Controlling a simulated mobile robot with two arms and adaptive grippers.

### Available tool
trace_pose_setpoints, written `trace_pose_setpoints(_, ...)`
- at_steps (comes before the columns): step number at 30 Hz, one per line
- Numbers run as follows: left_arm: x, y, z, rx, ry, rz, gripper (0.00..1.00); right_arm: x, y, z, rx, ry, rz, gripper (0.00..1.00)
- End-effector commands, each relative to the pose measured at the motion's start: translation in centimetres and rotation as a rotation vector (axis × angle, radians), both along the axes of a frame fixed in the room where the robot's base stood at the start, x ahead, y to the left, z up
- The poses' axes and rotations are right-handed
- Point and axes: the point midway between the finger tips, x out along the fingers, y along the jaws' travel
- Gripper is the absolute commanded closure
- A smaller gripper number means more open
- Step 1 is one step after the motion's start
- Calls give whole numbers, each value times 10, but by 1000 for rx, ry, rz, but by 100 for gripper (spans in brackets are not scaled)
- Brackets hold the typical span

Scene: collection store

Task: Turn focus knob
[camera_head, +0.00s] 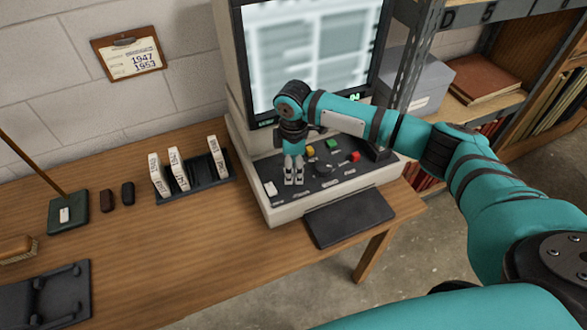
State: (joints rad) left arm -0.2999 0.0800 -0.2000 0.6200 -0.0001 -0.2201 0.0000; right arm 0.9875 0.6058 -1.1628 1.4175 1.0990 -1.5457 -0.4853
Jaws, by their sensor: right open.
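The microfilm reader (258,203) stands on the wooden desk, with a lit, blurred page on its screen (310,50). Its dark control panel carries yellow, green and red buttons and a dark round knob (324,169) with a pale rim. Labels on the panel are too small to read, so I cannot tell which control is the focus knob. My right gripper (293,182) points down over the left part of the panel, left of the round knob. Its fingers are open, and whether anything lies between them is hidden. My left gripper is not in view.
A black rack (205,187) with several white boxes stands left of the reader. A dark pad (348,217) lies at the desk's front right edge. A lamp base (68,213) and a brush (17,248) sit farther left. Metal shelving (410,70) stands at right. The desk's front middle is clear.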

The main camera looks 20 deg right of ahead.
Motion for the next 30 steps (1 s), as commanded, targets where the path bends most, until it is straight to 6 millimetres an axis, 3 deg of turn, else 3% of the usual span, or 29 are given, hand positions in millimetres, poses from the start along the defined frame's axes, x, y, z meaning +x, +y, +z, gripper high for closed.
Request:
trace_pose_setpoints(6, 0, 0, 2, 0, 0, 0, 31, 0, 0, -20, 0, 0, -1, 43)
trace_pose_setpoints(16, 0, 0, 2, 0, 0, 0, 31, 0, 0, -23, 1, 0, 0, 45)
trace_pose_setpoints(28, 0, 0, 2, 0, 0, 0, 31, 0, 0, -23, 1, 0, -1, 97)
trace_pose_setpoints(30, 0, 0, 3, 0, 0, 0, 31, 0, 0, -22, 1, 0, -2, 98)
